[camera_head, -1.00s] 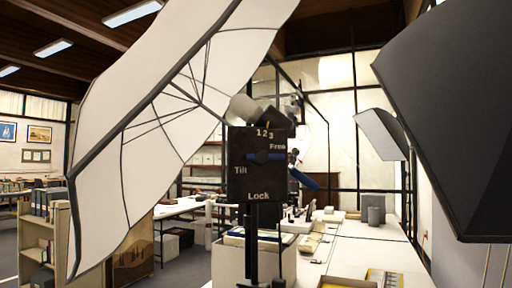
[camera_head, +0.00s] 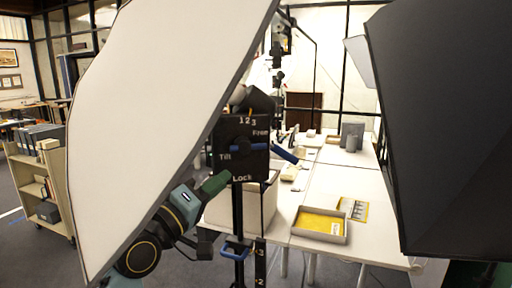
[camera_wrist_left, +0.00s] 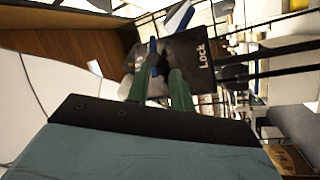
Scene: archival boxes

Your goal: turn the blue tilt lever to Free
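A black plate (camera_head: 243,166) on an upright stand carries the labels 1 2 3, Free, Tilt and Lock. The blue tilt lever (camera_head: 252,148) lies about horizontal across its face, above Lock and below Free. In the left wrist view the lever (camera_wrist_left: 153,48) shows partly beyond the fingertips, edge-on. My left gripper (camera_head: 222,181) comes up from the lower left, its green fingers beside the plate's lower left corner. In the left wrist view its fingers (camera_wrist_left: 160,78) are apart, with nothing held between them. My right gripper is out of view.
A dark softbox (camera_head: 450,130) stands at the right. A blue handle (camera_head: 286,155) juts right behind the plate. A lower blue clamp (camera_head: 236,246) sits on the stand.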

